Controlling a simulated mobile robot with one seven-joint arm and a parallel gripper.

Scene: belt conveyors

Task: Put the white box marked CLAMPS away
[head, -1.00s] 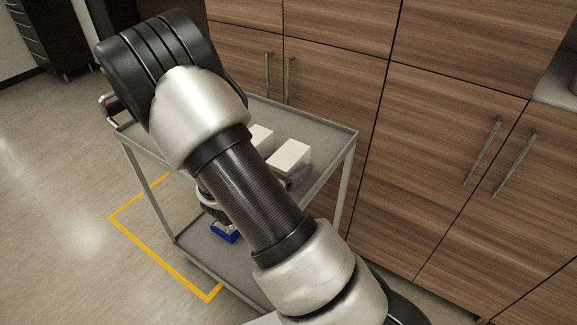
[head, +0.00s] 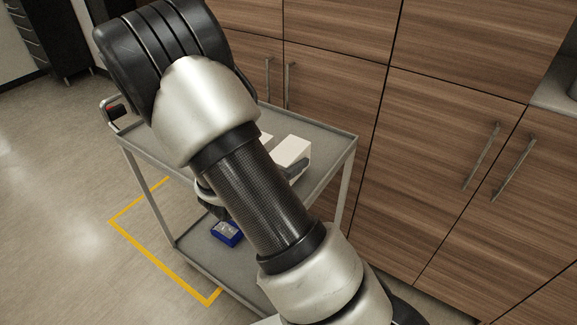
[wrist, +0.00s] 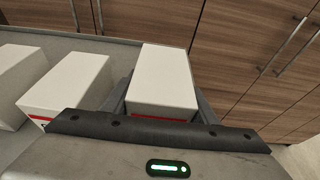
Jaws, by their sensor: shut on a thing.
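In the wrist view a white box (wrist: 163,80) with a red stripe low on its near face stands between the fingers of my gripper (wrist: 163,100), which is shut on it. The same box (head: 291,152) shows in the head view at the right end of the cart's top shelf. I cannot read a label on it, so I cannot tell if it is the one marked CLAMPS. Two more white boxes stand to its left in the wrist view, a near one (wrist: 72,88) with a red stripe and partly hidden lettering, and another (wrist: 18,75) at the left edge.
The grey cart (head: 337,140) has a rimmed top shelf and a lower shelf with a blue bin (head: 227,233). Wooden cabinets (head: 450,130) with bar handles stand close behind the cart. Yellow tape (head: 150,250) marks the floor at left, where the floor is clear.

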